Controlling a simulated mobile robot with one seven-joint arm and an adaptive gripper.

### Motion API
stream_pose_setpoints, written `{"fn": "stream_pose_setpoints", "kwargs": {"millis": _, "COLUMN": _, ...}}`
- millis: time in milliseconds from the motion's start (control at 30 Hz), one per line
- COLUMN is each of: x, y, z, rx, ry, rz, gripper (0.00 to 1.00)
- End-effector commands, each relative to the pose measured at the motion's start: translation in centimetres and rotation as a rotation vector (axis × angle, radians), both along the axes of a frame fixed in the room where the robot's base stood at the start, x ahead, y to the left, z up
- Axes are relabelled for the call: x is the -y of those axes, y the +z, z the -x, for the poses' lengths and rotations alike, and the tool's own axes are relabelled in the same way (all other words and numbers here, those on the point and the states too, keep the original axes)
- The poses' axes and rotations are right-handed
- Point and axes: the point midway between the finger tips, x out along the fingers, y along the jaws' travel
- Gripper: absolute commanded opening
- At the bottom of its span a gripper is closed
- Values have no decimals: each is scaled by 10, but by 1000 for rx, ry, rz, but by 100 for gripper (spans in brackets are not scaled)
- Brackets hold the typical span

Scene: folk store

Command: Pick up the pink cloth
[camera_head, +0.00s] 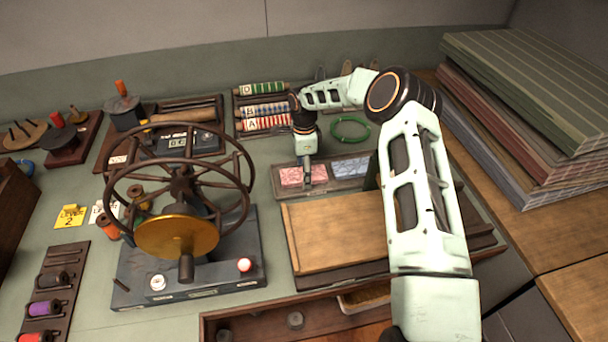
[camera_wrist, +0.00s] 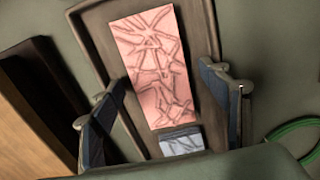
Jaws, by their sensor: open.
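The pink cloth (camera_head: 291,176) is a flat, patterned rectangle in the left part of a dark tray (camera_head: 339,185). In the wrist view the pink cloth (camera_wrist: 153,62) lies ahead of and between the two fingers.
A wooden board (camera_head: 335,232) lies just in front of the tray. A large spoked wheel device (camera_head: 180,215) stands to the left. A green ring (camera_head: 350,119) and rolled cloths (camera_head: 265,108) lie behind. Stacked fabric (camera_head: 530,100) is at the right.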

Motion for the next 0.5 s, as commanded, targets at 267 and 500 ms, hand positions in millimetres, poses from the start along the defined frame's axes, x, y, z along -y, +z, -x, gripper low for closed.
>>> {"fn": "stream_pose_setpoints", "kwargs": {"millis": 267, "x": 0, "y": -1, "z": 0, "rx": 0, "ry": 0, "rz": 0, "gripper": 62}}
{"fn": "stream_pose_setpoints", "kwargs": {"millis": 500, "x": 0, "y": -1, "z": 0, "rx": 0, "ry": 0, "rz": 1, "gripper": 35}}
